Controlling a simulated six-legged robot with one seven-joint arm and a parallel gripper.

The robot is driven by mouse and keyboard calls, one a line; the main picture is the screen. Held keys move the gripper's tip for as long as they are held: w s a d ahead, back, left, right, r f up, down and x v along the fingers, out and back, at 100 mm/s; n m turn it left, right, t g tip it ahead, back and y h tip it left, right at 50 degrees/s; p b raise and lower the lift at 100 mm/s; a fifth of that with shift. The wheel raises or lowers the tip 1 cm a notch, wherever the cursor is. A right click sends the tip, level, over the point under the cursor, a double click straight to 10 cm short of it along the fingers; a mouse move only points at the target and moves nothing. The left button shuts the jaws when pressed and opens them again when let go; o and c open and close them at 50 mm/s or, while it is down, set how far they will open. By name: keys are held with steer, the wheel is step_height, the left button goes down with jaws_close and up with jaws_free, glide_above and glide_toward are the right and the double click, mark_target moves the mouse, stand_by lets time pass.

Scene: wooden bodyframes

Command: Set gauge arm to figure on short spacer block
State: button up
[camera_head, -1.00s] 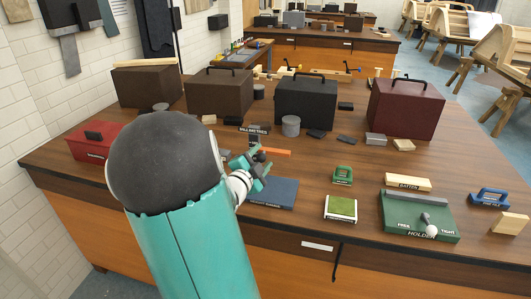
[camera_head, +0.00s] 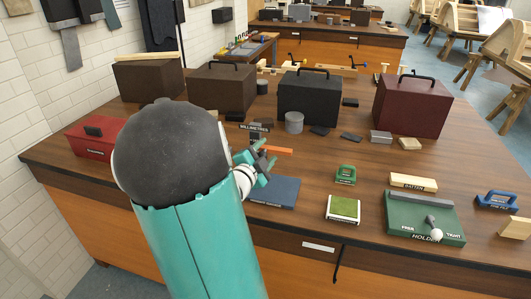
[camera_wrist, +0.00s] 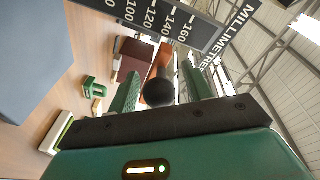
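The gauge stands on the bench behind my gripper, with a dark MILLIMETRES scale plate (camera_head: 257,127) that also shows in the wrist view (camera_wrist: 190,25). Its orange gauge arm (camera_head: 278,150) points right in the head view. In the wrist view a dark round knob (camera_wrist: 157,93) sits in front of the orange arm (camera_wrist: 161,60). My gripper (camera_head: 262,161) is at the gauge. Its two green fingers (camera_wrist: 163,88) stand apart on either side of the knob, with a gap at the right finger. I cannot tell which block is the short spacer block, and no figure on one is readable.
A blue plate (camera_head: 276,192) lies below my gripper. A grey cylinder (camera_head: 294,122), small blocks (camera_head: 381,137) and several lidded boxes (camera_head: 309,97) stand behind. A green holder (camera_head: 424,218) and a green-topped block (camera_head: 343,208) are to the right. Bench space lies between them.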

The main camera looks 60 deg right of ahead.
jaws_close()
steer(key=shift+f, duration=4.05)
steer(key=shift+o, duration=0.4)
jaws_free()
